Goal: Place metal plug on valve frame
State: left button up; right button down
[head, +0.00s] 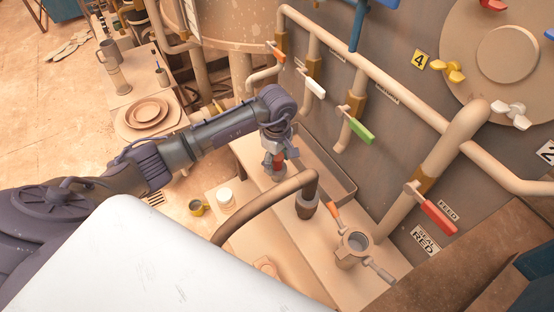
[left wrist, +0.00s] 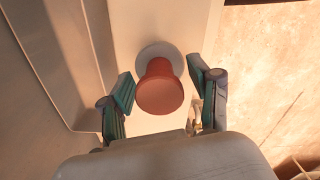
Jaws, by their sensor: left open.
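My left gripper (head: 278,160) is open, pointing down over the pale bench ledge beside the dark wall. In the left wrist view, its two teal-padded fingers (left wrist: 160,82) stand on either side of a red-orange knob (left wrist: 160,90) with a pale round disc at its far end. The knob seems to be the metal plug's handle; the fingers do not appear to touch it. It also shows as red between the fingers in the head view (head: 278,164). A valve body with a round opening (head: 343,257), apparently the valve frame, stands at lower right with an orange-handled lever. My right gripper is out of view.
A thick brown hose (head: 258,208) arches to a dark fitting (head: 307,208) between my left gripper and the valve body. A long shallow tray (head: 335,182) runs along the wall. Pipes with coloured levers line the wall.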

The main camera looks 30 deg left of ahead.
pick_arm(q)
jog(key=shift+r, duration=0.2)
notch_tip(320, 180, up, 11)
jog(key=b, duration=0.3)
jog(key=shift+r, duration=0.5)
